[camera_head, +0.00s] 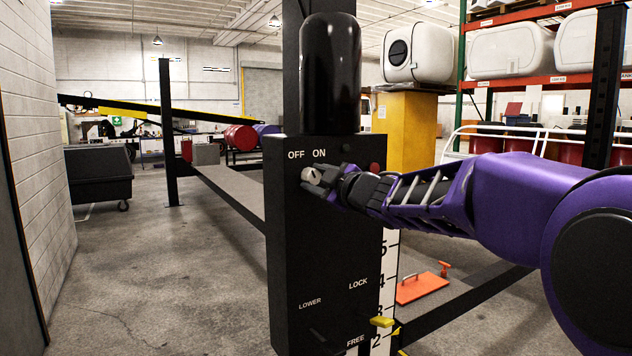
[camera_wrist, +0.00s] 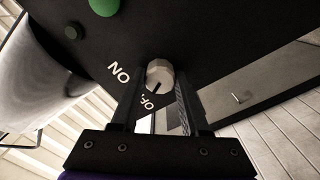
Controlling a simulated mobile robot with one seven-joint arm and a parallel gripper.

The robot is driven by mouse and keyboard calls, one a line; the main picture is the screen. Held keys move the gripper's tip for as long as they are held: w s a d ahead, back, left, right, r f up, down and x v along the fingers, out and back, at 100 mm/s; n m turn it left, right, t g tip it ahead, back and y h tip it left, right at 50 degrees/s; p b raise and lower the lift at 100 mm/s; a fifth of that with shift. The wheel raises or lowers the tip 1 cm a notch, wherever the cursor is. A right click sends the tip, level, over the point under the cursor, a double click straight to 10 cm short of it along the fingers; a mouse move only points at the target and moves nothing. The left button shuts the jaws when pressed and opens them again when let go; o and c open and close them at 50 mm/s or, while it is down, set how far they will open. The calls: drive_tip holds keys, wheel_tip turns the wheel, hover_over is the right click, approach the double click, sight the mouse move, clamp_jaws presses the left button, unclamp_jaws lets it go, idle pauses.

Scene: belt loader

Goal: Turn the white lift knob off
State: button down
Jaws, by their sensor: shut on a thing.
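The white lift knob (camera_head: 311,176) is on the front of a black control box (camera_head: 300,250), below the OFF and ON labels. In the wrist view the round pale knob (camera_wrist: 159,72) has a dark pointer line on the side toward the OFF label (camera_wrist: 147,101). The ON label (camera_wrist: 120,72) is farther left. My gripper (camera_head: 322,180) reaches in from the right, its fingers on either side of the knob and shut on it. In the wrist view, the fingers partly cover the OFF label.
A red button (camera_head: 374,167) is at the box's right edge, and a green one (camera_wrist: 104,7) shows in the wrist view. A yellow-tipped lever (camera_head: 381,321) sticks out low, by the LOCK and FREE labels. A black cylinder (camera_head: 330,75) stands above the box. Open floor (camera_head: 150,260) lies left.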

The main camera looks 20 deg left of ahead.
drive_tip(key=shift+n, duration=0.4)
drive_tip(key=shift+c, duration=2)
unclamp_jaws()
